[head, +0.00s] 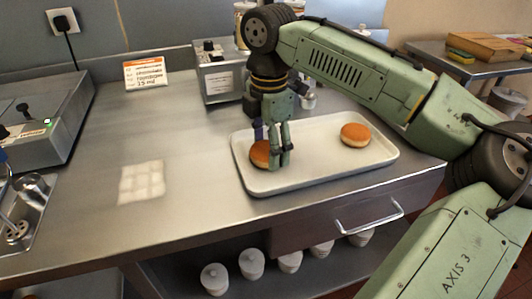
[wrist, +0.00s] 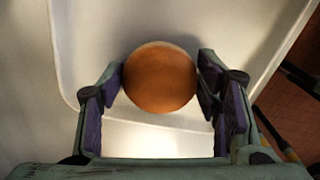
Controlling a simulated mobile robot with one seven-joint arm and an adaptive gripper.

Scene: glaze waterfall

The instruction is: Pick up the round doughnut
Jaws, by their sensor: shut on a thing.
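A round, golden-brown doughnut (head: 259,154) with a paler band around its side is at the left end of the white tray (head: 318,179). My gripper (head: 277,158) reaches down over it and partly hides it in the head view. In the wrist view the doughnut (wrist: 160,78) lies between the two fingertips, and my gripper (wrist: 161,82) is shut on it from both sides. I cannot tell whether it touches the tray. A second round doughnut (head: 355,135) sits at the tray's right end, clear of my gripper.
The tray stands on a steel counter (head: 195,215) with free room to its left. A metal box with a knob (head: 219,79) stands behind the tray, and a small sign card (head: 146,71) is at the back. Several lidded jars (head: 252,263) are on the shelf below.

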